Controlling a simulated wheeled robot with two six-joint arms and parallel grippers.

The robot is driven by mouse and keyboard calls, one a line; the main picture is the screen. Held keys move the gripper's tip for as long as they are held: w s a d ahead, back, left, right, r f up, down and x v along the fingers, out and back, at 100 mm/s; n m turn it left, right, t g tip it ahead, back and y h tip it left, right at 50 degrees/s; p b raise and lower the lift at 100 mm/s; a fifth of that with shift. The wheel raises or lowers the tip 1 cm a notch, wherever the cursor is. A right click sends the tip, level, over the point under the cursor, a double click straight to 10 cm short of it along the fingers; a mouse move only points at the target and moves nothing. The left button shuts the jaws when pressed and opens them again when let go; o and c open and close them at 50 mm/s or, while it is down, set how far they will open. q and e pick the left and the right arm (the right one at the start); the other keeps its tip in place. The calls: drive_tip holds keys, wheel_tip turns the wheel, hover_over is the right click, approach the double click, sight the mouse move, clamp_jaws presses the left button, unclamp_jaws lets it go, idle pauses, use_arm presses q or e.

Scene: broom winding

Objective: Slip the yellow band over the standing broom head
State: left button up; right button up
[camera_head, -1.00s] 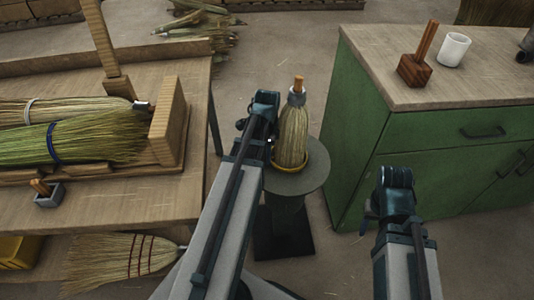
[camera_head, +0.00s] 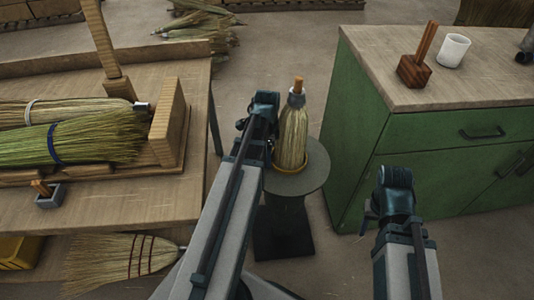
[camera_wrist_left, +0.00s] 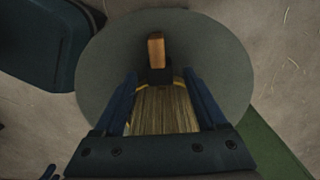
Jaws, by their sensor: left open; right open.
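The broom head (camera_head: 293,135) stands upright on a round grey pedestal (camera_head: 312,180), with a wooden stub and grey collar on top. The yellow band (camera_head: 290,172) lies around its lower end, at or close to the pedestal top. In the left wrist view, parts of the band (camera_wrist_left: 141,85) show on both sides of the bristles. My left gripper (camera_wrist_left: 160,100) is open, with its fingers on either side of the broom head; contact cannot be told. In the head view its arm hides most of it. My right gripper (camera_head: 368,216) is open and empty, away from the pedestal, before the green cabinet.
A green cabinet (camera_head: 440,140) stands at the right, bearing a wooden mallet (camera_head: 416,66) and a white cup (camera_head: 453,50). A workbench (camera_head: 110,205) with brooms is at the left. Another broom (camera_head: 115,257) lies low at the left. Floor shows between bench and cabinet.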

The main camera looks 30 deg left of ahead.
use_arm(q)
wheel_tip(320, 180, up, 14)
drive_tip(key=p, duration=1.3)
drive_tip(key=shift+f, duration=0.25)
use_arm(e)
wheel_tip(320, 180, up, 14)
drive_tip(key=shift+f, duration=0.2)
use_arm(q)
drive_tip(key=shift+s, duration=0.1)
